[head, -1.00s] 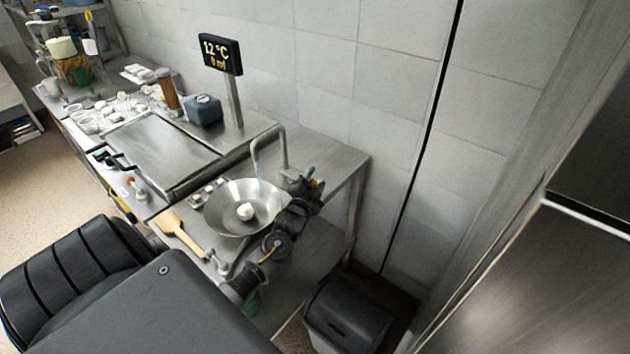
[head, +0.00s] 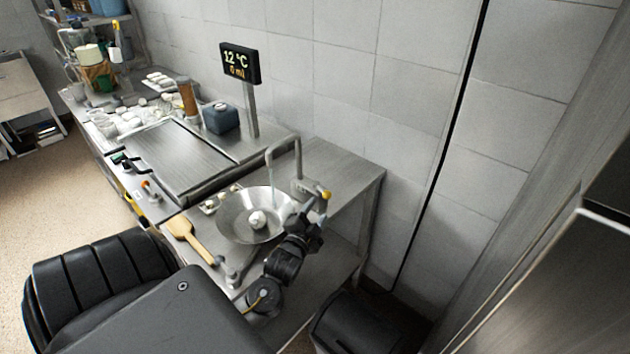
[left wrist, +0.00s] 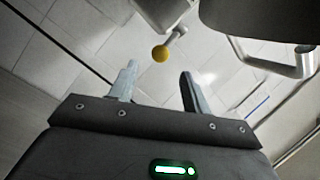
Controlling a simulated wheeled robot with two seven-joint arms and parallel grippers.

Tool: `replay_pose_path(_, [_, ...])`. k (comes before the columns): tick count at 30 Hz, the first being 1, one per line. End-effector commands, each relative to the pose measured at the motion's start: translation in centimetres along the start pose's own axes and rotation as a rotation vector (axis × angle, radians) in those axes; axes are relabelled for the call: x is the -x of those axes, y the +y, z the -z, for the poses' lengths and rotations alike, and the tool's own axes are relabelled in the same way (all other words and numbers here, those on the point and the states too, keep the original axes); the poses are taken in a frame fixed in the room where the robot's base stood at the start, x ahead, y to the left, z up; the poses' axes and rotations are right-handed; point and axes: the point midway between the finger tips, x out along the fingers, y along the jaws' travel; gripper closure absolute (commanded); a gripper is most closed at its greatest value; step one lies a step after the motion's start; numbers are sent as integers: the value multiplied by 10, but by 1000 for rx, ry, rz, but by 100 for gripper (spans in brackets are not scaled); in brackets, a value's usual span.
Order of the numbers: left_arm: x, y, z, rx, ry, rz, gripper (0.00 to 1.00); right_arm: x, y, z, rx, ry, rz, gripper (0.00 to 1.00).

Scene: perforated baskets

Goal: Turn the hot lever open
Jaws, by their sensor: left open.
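The tap has a bent grey spout (head: 268,165) over a round steel basin (head: 228,214). A lever with a yellow ball end (head: 326,194) sits on the tap body at the right of the basin. In the left wrist view the yellow ball (left wrist: 160,54) shows on a short stem, ahead of the gap between my fingers. My left gripper (head: 308,212) is open and empty, just in front of the lever. Its two fingers also show apart in the left wrist view (left wrist: 158,78). I cannot tell whether they touch the lever. My right gripper is out of view.
A display (head: 240,64) reads 12 °C and 0 ml. A white object (head: 257,219) lies in the basin. A blue box (head: 221,118) stands behind. A dark bin (head: 350,322) stands on the floor at lower right.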

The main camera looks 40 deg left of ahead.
Motion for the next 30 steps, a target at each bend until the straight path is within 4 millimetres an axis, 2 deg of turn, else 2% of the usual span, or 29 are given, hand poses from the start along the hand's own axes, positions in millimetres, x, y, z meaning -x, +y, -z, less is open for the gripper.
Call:
replay_pose_path(14, [6, 2, 0, 8, -3, -12, 53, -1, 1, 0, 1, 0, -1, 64])
replay_pose_path(20, [22, 25, 2, 80, -42, -121, 53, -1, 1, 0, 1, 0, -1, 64])
replay_pose_path(23, [35, 41, 3, 133, -78, -203, 53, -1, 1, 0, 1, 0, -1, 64])
replay_pose_path(26, [37, 80, -19, 146, -124, -264, 53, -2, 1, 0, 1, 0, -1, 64])
replay_pose_path(30, [50, 136, -51, 174, -195, -361, 53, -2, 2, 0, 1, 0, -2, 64])
